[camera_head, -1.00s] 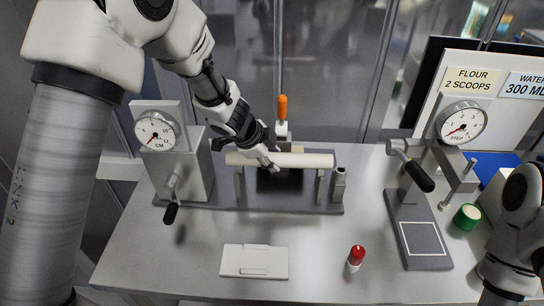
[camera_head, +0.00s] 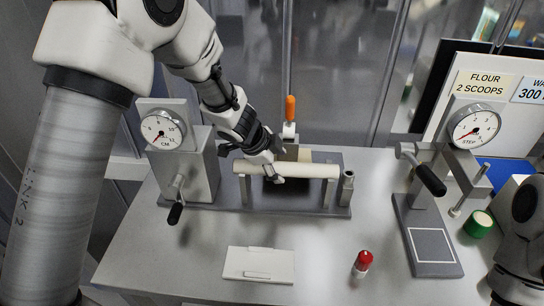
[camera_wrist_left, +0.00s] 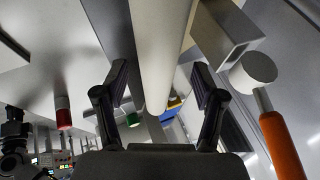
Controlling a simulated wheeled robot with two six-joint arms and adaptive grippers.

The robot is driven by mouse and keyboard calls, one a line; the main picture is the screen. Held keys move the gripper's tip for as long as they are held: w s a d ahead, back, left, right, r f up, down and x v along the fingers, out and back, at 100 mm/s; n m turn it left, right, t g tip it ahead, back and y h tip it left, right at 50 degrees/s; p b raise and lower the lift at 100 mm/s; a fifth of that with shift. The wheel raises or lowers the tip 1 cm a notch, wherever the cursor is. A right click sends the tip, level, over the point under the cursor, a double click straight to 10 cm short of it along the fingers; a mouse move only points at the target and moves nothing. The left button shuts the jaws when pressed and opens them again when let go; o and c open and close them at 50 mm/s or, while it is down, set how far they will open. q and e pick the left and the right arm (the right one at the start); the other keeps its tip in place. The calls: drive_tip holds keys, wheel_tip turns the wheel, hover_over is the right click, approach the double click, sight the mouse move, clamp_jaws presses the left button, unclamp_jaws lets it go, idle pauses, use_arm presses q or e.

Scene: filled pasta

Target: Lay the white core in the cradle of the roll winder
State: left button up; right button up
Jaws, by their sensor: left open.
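The white core (camera_head: 312,171) lies level across the two upright posts of the roll winder (camera_head: 300,204), above its dark base. The posts hold it near both ends. My left gripper (camera_head: 268,168) is at the core, left of its middle, with its fingers open. In the left wrist view the core (camera_wrist_left: 160,50) runs between the two spread fingers of my left gripper (camera_wrist_left: 158,98), with a gap on each side. The exact seat of the core in the cradle is partly hidden by the gripper. My right gripper is out of view.
The CM dial (camera_head: 163,130) and crank stand left of the winder; an orange-handled tool (camera_head: 290,110) stands behind. The STEP dial press (camera_head: 432,240) and green-lidded jar (camera_head: 479,223) are right.

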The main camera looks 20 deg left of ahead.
use_arm(q)
drive_tip(key=v, duration=1.1)
drive_tip(key=shift+r, duration=0.15)
drive_tip(key=shift+s+a, duration=0.1)
